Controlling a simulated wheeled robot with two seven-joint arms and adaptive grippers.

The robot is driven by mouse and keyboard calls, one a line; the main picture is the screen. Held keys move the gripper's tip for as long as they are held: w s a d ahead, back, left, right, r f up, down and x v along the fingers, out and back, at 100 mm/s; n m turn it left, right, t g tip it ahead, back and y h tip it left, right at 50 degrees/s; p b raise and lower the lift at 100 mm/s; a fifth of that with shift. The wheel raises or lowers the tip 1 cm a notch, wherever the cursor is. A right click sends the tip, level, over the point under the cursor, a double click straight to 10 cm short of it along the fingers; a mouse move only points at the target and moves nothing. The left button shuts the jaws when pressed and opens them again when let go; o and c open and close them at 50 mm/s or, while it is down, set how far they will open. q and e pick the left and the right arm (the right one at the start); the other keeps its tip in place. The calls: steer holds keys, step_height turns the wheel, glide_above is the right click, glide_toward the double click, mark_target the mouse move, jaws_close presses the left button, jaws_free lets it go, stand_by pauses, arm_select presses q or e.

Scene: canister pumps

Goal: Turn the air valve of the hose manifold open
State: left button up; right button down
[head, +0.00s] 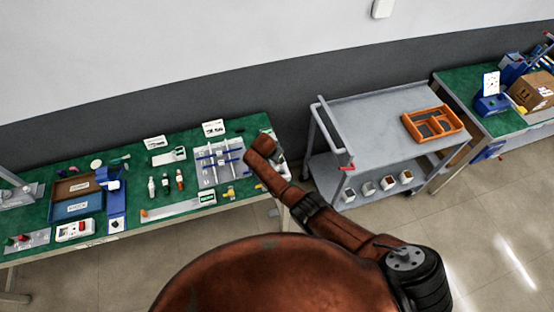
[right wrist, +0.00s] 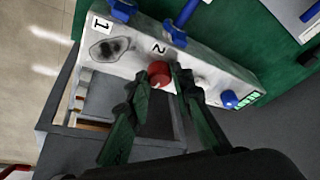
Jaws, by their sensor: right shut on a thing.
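The manifold (right wrist: 120,52) is a pale grey block crossing the right wrist view at a slant, with labels 1 and 2. A red round knob (right wrist: 159,69) stands on its near face by label 2. Blue fittings (right wrist: 175,33) sit along its upper edge, and a blue knob (right wrist: 229,98) is near its right end. My right gripper (right wrist: 160,80) has its dark green fingers on either side of the red knob, shut on it. In the head view my right arm reaches the green table's right end and hides the gripper and manifold. My left gripper is out of view.
The green table (head: 140,170) holds a clear fixture with blue parts (head: 218,160), small bottles (head: 165,185) and a blue bin (head: 75,207). A grey cart (head: 370,115) with an orange tray (head: 432,124) stands close on the right. Open floor lies in front.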

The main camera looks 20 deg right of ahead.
steer(key=c, duration=1.7)
jaws_free()
steer(key=v, duration=1.2)
steer(key=shift+w+d, duration=0.1)
steer(key=shift+d, duration=0.05)
